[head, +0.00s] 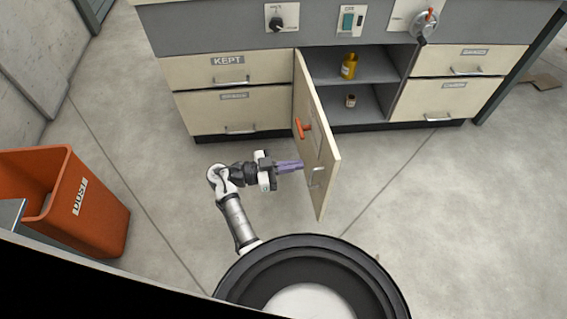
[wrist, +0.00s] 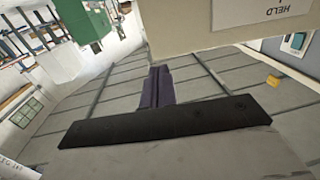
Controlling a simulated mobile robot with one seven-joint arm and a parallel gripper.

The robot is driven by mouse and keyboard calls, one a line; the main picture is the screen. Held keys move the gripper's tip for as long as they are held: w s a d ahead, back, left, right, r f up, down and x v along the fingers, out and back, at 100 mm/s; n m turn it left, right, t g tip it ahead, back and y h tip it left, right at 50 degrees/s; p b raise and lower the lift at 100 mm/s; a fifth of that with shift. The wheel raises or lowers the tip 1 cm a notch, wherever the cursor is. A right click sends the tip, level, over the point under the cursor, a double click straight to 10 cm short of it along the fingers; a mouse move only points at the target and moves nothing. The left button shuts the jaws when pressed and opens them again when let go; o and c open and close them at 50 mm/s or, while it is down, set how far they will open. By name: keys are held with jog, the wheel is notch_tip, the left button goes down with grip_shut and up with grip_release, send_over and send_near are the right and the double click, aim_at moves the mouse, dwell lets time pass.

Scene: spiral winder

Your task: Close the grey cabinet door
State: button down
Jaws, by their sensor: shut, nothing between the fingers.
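The cabinet door (head: 312,112) is a cream panel standing open, jutting out from the left side of the cabinet's open compartment (head: 378,101). Its left face carries an orange handle (head: 302,128) and a metal pull (head: 318,178). My gripper (head: 302,165) has purple fingers, shut and empty, pointing right at the door's left face near its outer end. I cannot tell whether the fingertips touch it. In the wrist view, the shut fingers (wrist: 158,86) reach toward a cream panel (wrist: 200,30) with an upside-down label "HELD".
An amber bottle (head: 349,66) and a small brown jar (head: 350,100) stand on the compartment's shelves. Cream drawers (head: 205,75) flank it on both sides. An orange bin (head: 70,200) stands at left.

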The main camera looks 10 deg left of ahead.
jog(key=p+x, duration=0.1)
jog(key=x, duration=0.7)
jog(key=shift+p, duration=0.4)
jog(key=shift+d, duration=0.2)
